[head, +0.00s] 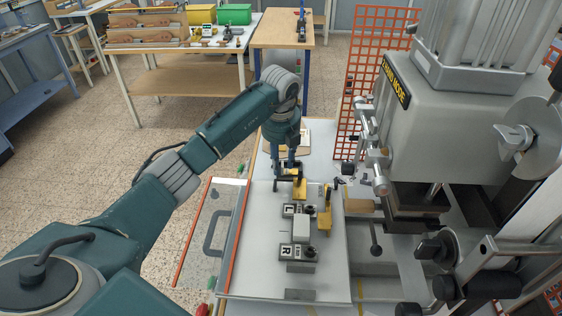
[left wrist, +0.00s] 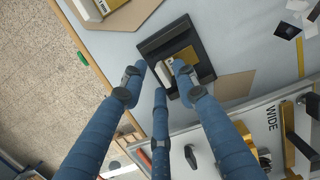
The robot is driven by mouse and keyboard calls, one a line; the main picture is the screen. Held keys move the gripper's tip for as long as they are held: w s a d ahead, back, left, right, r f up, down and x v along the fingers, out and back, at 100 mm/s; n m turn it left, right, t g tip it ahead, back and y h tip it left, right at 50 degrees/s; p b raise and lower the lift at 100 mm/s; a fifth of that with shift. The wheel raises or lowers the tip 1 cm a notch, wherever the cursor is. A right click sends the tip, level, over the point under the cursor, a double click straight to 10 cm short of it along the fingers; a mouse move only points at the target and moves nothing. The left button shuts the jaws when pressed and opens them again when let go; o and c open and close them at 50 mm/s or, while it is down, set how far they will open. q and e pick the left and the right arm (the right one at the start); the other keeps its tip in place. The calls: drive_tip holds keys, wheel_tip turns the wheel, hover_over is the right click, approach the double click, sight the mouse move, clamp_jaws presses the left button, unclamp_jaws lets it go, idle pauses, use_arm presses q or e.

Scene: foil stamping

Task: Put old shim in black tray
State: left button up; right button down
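The black tray (left wrist: 205,72) lies on the pale table in the left wrist view, with a tan piece (left wrist: 186,54) and a small whitish block inside it. The whitish block (left wrist: 164,73) sits low in the tray between my fingertips; I cannot tell for certain which piece is the old shim. My left gripper (left wrist: 160,78) points down over the tray's near side, its blue fingers spread with a gap visible beside the block. In the head view my left gripper (head: 286,172) is at the far end of the worktable and hides most of the tray. My right gripper is not in view.
The stamping press (head: 450,120) stands to the right, with an orange grid panel (head: 372,75) behind it. A grey board (head: 270,255) carries small blocks and yellow-handled pieces in front of my gripper. Tan card sheets (left wrist: 233,86) lie beside the tray.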

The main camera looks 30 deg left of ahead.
use_arm(q)
drive_tip(key=shift+r+b, duration=0.3)
drive_tip(key=shift+r, duration=0.25)
wheel_tip(320, 180, up, 11)
drive_tip(key=s+b, duration=0.1)
drive_tip(key=b, duration=0.1)
drive_tip(key=shift+s+d, duration=0.35)
drive_tip(key=shift+d, duration=0.05)
drive_tip(key=shift+f, duration=0.1)
idle(0.5)
